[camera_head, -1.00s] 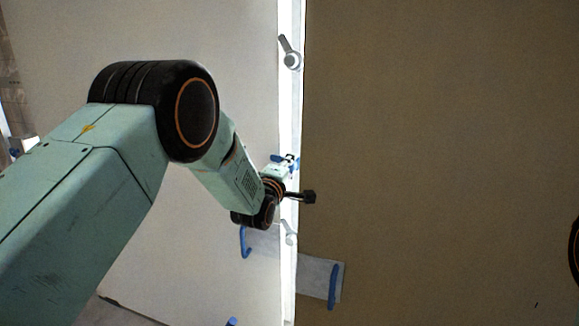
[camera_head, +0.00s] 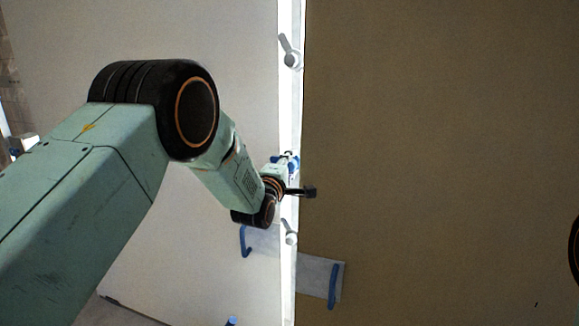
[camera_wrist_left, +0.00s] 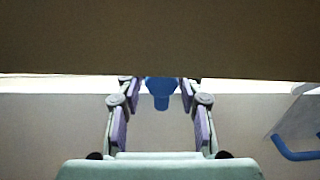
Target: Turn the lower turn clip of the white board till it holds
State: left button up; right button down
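The white board (camera_head: 190,30) fills the left of the head view, with a bright strip (camera_head: 287,100) along its right edge. Grey turn clips show on this strip, an upper one (camera_head: 290,55) and a lower one (camera_head: 290,238). My left gripper (camera_head: 290,158) is at the strip between them. In the left wrist view the two fingers (camera_wrist_left: 160,98) are apart, one on each side of a blue knob-like piece (camera_wrist_left: 160,88); gaps seem to remain beside it. Whether this blue piece is the task's clip I cannot tell. A grey clip also shows at that view's right edge (camera_wrist_left: 306,88). My right gripper is out of view.
A brown panel (camera_head: 440,150) fills the right side. Another blue handle (camera_head: 244,242) is on the white board, also in the wrist view (camera_wrist_left: 295,150). A blue item (camera_head: 232,321) lies at the bottom.

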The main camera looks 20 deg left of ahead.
pick_arm(q)
jog(key=shift+f, duration=0.1)
jog(key=s, duration=1.2)
jog(key=shift+a, duration=0.2)
dwell(0.3)
